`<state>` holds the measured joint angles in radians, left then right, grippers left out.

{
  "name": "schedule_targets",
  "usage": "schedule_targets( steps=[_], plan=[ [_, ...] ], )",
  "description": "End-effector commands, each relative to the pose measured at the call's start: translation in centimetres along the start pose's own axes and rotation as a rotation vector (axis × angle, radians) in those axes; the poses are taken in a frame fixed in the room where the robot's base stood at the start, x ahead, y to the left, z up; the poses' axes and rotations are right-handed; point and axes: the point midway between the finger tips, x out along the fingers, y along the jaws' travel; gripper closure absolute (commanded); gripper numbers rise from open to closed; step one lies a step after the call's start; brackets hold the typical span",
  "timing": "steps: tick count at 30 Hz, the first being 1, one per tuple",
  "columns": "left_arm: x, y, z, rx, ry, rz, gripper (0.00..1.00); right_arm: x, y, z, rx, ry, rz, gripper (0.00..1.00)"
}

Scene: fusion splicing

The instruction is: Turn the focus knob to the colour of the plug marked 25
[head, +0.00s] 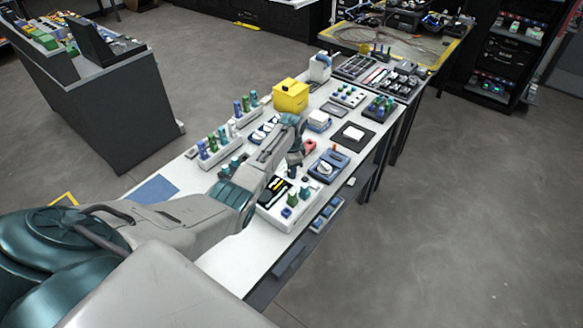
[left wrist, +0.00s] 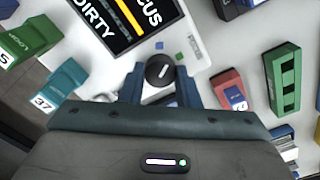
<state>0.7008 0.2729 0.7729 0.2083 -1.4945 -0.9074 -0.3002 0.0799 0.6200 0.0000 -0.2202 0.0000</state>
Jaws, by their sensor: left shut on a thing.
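The focus knob (left wrist: 160,70) is round and black with a white pointer line, which points up and to the right in the left wrist view. A green mark (left wrist: 158,45) and a blue mark (left wrist: 180,57) are printed near it. My left gripper (left wrist: 160,88) is shut on the knob, with one blue finger on each side. A green plug (left wrist: 32,40) at the upper left has a label cut by the frame edge; only a 5 is readable. A teal plug (left wrist: 62,86) is marked 37. In the head view my left arm hides the knob.
A screen (left wrist: 112,22) reading DIRTY and partly FOCUS is beside the knob. A red plug (left wrist: 229,88) and a green block (left wrist: 285,80) stand to the right. In the head view, a yellow box (head: 290,96) and several trays crowd the white table (head: 232,262).

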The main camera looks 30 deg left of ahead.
Motion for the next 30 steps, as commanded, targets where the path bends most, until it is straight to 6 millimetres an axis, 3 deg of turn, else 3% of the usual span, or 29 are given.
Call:
schedule_targets(
  steps=[15, 30],
  plan=[
    [-0.09, -0.06, 0.00, 0.410, 0.000, -0.001, 0.94, -0.56, 0.04, -0.12, 0.000, 0.001, 0.000, 0.64],
    [-0.10, -0.09, -0.02, 0.543, 0.000, -0.002, 0.94, -0.65, 0.05, -0.13, 0.000, 0.001, 0.000, 0.64]
  ],
)
